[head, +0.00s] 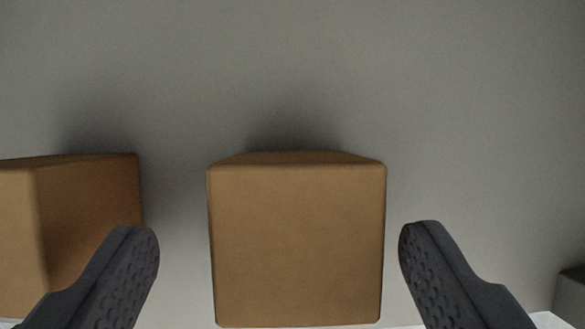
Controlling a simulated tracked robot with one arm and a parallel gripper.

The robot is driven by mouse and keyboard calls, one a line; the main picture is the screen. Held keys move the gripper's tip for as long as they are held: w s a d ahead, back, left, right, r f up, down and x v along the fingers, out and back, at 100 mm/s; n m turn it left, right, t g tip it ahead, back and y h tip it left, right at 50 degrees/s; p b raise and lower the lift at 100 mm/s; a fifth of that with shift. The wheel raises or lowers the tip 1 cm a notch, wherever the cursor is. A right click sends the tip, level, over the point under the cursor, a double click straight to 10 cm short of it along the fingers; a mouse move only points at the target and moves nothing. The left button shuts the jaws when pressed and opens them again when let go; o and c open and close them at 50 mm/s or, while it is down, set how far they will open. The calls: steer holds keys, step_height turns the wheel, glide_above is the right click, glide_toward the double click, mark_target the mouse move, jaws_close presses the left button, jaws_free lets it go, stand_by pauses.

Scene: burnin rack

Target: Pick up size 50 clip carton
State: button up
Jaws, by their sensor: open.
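A plain brown carton (297,245) stands upright in the middle of the head view, its front face towards me and a strip of its top showing. No size marking shows on it, so I cannot tell whether it is the size 50 clip carton. My gripper (280,255) is open, with one dark textured finger on the left of this carton and one on the right. A gap shows between each finger and the carton in the picture. Nothing is held.
A second brown carton (90,225) stands at the left, partly cut off by the frame and partly behind my left finger. A grey object (572,292) shows at the lower right edge. A plain grey wall (300,70) is behind. Clear space lies right of the middle carton.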

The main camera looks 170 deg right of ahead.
mark_target(294, 202)
steer(key=shift+d+b+x, duration=0.2)
steer(key=shift+b+x, duration=0.25)
steer(key=shift+x, duration=0.8)
steer(key=shift+d+b+x, duration=0.15)
steer(key=shift+b+x, duration=0.3)
steer(key=shift+x, duration=0.85)
steer(key=shift+c, duration=0.3)
steer(key=c, duration=1.1)
